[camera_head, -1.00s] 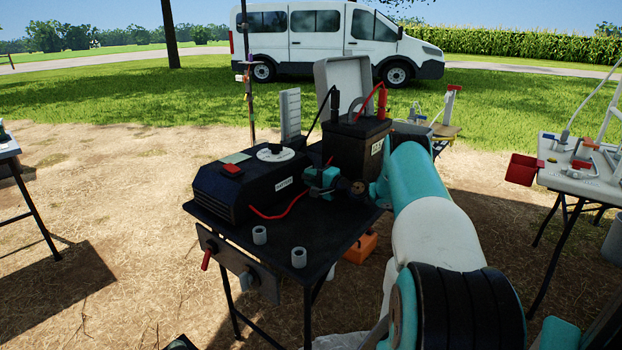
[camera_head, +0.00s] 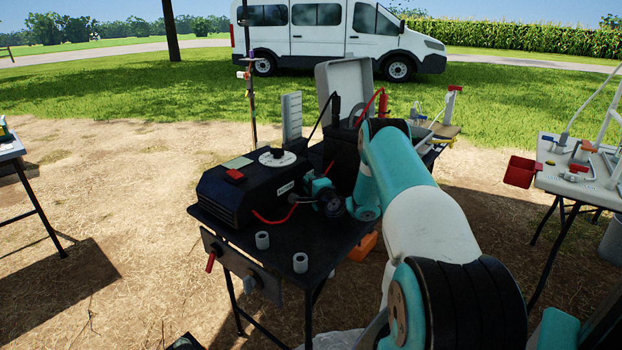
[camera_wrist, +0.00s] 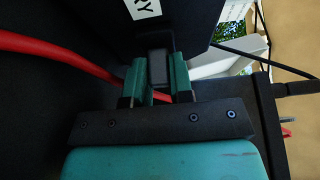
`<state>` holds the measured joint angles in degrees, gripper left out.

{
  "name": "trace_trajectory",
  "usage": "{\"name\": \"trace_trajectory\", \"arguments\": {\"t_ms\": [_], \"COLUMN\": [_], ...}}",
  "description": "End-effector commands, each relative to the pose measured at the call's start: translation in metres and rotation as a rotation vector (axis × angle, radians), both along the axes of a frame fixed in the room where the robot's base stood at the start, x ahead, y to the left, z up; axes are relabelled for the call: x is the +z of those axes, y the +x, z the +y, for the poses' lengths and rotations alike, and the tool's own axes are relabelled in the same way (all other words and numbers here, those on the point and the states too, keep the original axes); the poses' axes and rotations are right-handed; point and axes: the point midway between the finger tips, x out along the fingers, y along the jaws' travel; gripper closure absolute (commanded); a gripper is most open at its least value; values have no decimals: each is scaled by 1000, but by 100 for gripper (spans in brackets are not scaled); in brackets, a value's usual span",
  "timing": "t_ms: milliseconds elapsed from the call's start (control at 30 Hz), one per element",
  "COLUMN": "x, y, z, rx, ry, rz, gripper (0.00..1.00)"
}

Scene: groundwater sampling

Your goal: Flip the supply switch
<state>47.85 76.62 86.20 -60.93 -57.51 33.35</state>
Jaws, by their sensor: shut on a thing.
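My gripper (camera_head: 318,187) is at the right end of the black box on the table. In the wrist view its green fingers (camera_wrist: 159,78) are shut on a small dark grey piece (camera_wrist: 158,68), close to a black case with a white label ending in "RY". A red cable (camera_wrist: 62,58) passes behind the fingers; whether it joins the held piece is unclear. I cannot tell which part is the supply switch. Candidates are a red lever (camera_head: 210,262) on the front panel (camera_head: 240,272) and a red block (camera_head: 235,176) on the black box (camera_head: 240,197).
The black battery case (camera_head: 341,147), with black and red clamps, stands behind my gripper, partly hidden by my arm. Two grey cups (camera_head: 262,240) (camera_head: 300,262) stand on the dark table (camera_head: 285,246). An orange item (camera_head: 362,245) is below. Bare ground lies left of the table.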

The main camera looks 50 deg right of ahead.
Motion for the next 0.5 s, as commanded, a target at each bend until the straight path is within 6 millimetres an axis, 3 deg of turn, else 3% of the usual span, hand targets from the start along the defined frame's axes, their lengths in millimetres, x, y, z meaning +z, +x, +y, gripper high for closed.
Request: {"name": "trace_trajectory", "arguments": {"t_ms": [500], "x": [1], "y": [0], "z": [5], "rx": [-150], "ry": [-1], "rz": [1], "gripper": [100]}}
